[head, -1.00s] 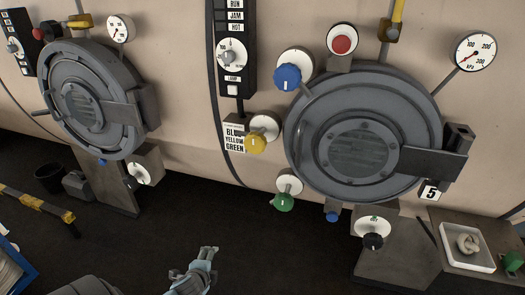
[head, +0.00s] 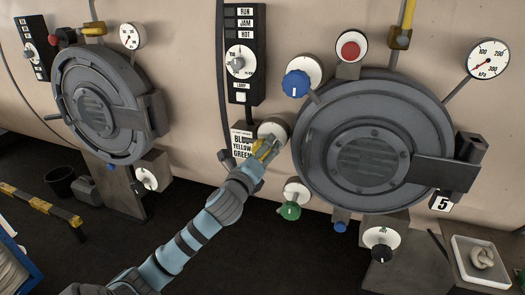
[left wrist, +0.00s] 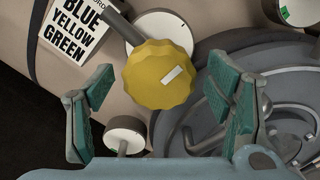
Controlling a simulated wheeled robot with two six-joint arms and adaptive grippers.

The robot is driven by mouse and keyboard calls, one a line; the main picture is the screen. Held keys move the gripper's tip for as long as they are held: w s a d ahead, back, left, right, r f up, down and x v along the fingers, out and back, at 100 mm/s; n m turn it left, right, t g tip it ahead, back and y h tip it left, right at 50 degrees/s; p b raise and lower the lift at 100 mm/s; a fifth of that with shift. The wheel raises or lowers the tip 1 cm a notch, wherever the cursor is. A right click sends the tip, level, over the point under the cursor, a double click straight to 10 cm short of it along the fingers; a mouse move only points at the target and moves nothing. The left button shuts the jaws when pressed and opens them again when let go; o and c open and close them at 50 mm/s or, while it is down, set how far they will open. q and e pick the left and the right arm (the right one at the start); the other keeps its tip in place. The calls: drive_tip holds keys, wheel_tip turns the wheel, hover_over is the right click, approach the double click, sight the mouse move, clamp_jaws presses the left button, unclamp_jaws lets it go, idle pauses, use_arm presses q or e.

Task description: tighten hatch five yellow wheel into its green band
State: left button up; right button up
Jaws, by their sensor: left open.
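The yellow wheel (left wrist: 158,75) has a scalloped edge and a white pointer mark slanting toward upper right. Its round white dial plate (left wrist: 178,28) is behind it; I cannot make out a green band there. In the head view the yellow wheel (head: 267,144) is left of the hatch five door (head: 370,150), partly hidden by my left gripper (head: 260,154). In the left wrist view my left gripper (left wrist: 160,90) is open, with one finger on each side of the wheel's near part. My right gripper is not in view.
A BLUE YELLOW GREEN label (head: 240,143) and control box (head: 245,55) are left of the wheel. A pressure gauge (head: 488,60) is upper right.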

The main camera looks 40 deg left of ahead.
use_arm(q)
drive_tip(key=shift+w+a, duration=0.2)
drive_tip(key=shift+w, duration=0.15)
drive_tip(key=c, duration=1.2)
drive_tip(key=shift+o, duration=0.2)
